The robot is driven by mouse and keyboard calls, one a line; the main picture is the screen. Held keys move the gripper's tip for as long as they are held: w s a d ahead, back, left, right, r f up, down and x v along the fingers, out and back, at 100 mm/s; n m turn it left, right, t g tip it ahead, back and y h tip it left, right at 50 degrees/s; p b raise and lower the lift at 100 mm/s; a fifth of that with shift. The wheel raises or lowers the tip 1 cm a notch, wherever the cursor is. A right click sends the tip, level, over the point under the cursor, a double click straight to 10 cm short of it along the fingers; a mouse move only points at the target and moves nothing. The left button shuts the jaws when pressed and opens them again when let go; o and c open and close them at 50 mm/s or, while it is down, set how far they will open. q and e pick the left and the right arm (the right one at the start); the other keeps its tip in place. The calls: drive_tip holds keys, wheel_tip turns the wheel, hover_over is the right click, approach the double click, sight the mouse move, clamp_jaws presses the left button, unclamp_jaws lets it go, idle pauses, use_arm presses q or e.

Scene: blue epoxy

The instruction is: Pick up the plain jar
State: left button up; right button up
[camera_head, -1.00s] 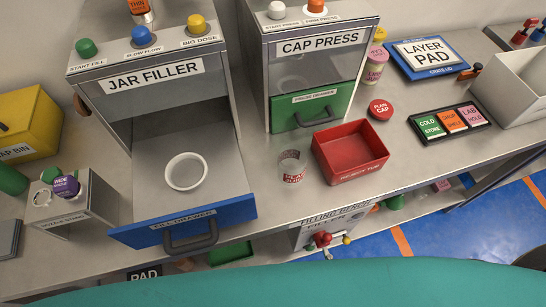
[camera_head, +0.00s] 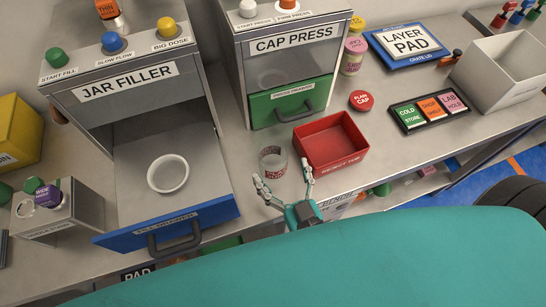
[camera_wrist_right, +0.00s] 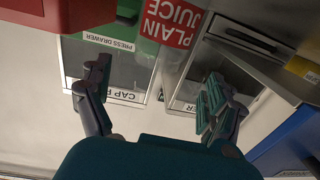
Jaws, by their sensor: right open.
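The plain jar (camera_head: 272,163) is a small clear glass jar on the grey bench, left of the red reject tub (camera_head: 331,143). In the right wrist view its red "PLAIN JUICE" label (camera_wrist_right: 172,22) shows at the top, beyond and between the fingers. My right gripper (camera_head: 283,178) is open and empty at the bench's front side, its fingertips pointing at the jar. The two fingers also show spread apart in the right wrist view (camera_wrist_right: 155,85). I cannot tell whether a finger touches the jar. My left gripper is not in view.
Left of the jar, the jar filler's blue drawer (camera_head: 170,226) stands open with a white ring (camera_head: 168,174) in it. The cap press's green drawer (camera_head: 290,103) is behind. A red plain cap (camera_head: 360,100) lies behind the tub. A label tray (camera_head: 429,113) is to the right.

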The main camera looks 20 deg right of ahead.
sight(269, 143)
drive_tip(key=shift+w, duration=0.6)
drive_tip(key=w+p, duration=0.1)
drive_tip(key=w, duration=0.3)
drive_tip(key=shift+w+f+p, duration=0.15)
drive_tip(key=shift+w+p, duration=0.1)
drive_tip(key=shift+p, duration=0.1)
drive_tip(key=shift+w+f, duration=0.1)
drive_tip(key=shift+w, duration=0.3)
drive_tip(key=shift+s, duration=0.1)
drive_tip(key=shift+c, duration=1.1)
drive_tip(key=c, duration=1)
